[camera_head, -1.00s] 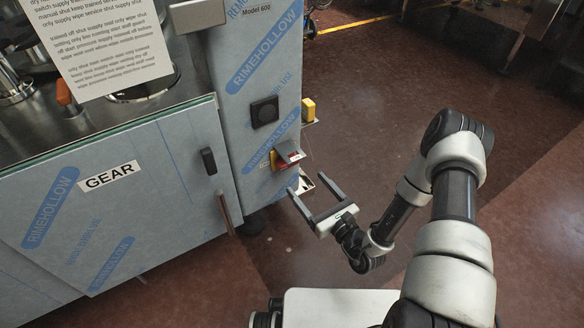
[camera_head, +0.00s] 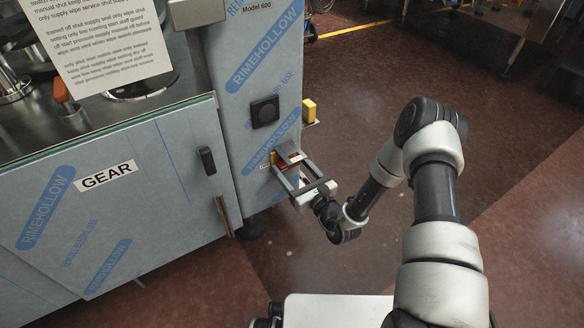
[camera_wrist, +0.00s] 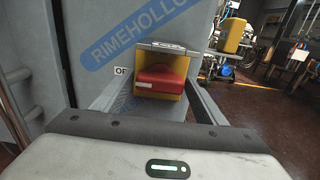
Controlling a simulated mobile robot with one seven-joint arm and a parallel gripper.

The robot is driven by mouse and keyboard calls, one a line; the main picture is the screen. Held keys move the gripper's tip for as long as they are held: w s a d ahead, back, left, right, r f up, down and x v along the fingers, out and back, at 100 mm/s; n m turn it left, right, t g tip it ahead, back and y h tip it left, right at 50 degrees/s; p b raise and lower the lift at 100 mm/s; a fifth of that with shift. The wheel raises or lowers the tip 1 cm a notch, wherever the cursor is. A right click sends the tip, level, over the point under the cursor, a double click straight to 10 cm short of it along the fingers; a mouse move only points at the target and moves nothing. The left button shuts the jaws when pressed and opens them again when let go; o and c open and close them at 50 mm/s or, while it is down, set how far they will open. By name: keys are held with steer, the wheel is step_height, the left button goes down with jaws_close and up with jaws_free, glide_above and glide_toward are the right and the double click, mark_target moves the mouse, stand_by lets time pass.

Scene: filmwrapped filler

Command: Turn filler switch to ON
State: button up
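The filler switch (camera_head: 287,159) is a red knob on a yellow mount, low on the front of the machine's column. In the wrist view the red knob (camera_wrist: 162,78) sits in the middle, under a small grey plate (camera_wrist: 162,46). A partly covered label (camera_wrist: 121,71) left of it shows the letters "OF". My gripper (camera_head: 291,166) is open, with one finger on each side of the knob. I cannot tell whether either finger touches it.
The film-wrapped machine carries a black square knob (camera_head: 265,111) above the switch and a yellow box (camera_head: 309,111) on its right side. A cabinet door marked GEAR (camera_head: 106,175) with a black handle (camera_head: 207,160) is to the left. The floor (camera_head: 370,90) on the right is clear.

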steer(key=c, duration=0.7)
steer(key=shift+o, duration=0.2)
steer(key=shift+m, duration=0.3)
steer(key=m+p, duration=0.4)
steer(key=m, duration=0.8)
steer(key=shift+d+f+m, duration=0.1)
steer(key=shift+f+m, duration=0.05)
steer(key=shift+m, duration=0.15)
steer(key=shift+f+m, duration=0.1)
steer(key=shift+m, duration=2.2)
